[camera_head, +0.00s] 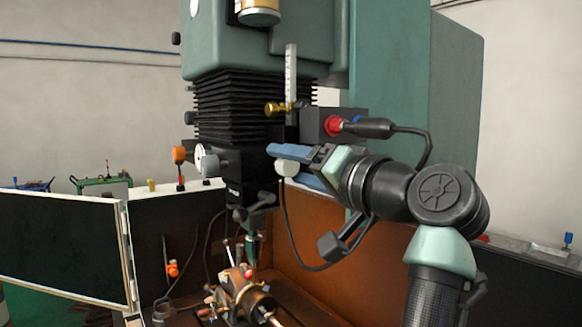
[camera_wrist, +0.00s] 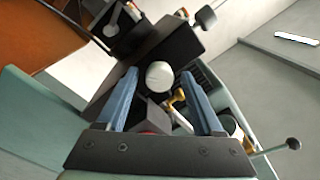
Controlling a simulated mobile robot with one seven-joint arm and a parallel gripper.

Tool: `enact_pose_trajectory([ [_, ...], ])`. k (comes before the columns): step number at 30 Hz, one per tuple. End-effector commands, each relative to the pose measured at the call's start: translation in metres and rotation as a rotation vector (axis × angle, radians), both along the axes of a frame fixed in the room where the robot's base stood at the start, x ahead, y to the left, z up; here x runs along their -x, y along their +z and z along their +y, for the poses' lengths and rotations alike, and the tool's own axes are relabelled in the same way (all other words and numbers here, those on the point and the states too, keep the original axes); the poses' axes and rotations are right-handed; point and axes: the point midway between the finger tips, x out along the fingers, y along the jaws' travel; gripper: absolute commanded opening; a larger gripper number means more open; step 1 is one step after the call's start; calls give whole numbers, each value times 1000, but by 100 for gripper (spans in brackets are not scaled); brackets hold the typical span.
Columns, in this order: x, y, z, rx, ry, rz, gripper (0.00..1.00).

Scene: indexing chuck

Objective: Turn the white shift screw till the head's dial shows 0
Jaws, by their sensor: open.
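The white shift screw (camera_head: 287,168) is a round white knob on the right side of the dark machine head. It also shows in the wrist view (camera_wrist: 159,75). My gripper (camera_head: 281,164) has two blue fingers and is open. In the wrist view my gripper (camera_wrist: 159,77) has the knob between its fingertips, with a visible gap on each side. I cannot tell how deep the knob sits between them. A white round face (camera_head: 206,160) on the left of the head looks like the dial; its reading is too small to make out.
A red-collared black plug with a cable (camera_head: 358,127) sits just above my gripper. A brass knob (camera_head: 278,108) and upright scale (camera_head: 291,75) are above too. A dark handle (camera_head: 262,199) juts out below. A white-framed panel (camera_head: 65,245) stands at the left.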

Motion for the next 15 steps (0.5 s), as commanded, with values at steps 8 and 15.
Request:
enact_pose_trajectory([
  [8, 37, -3, -29, 1, -3, -3, 68],
  [15, 53, -3, -40, 1, -1, -1, 68],
])
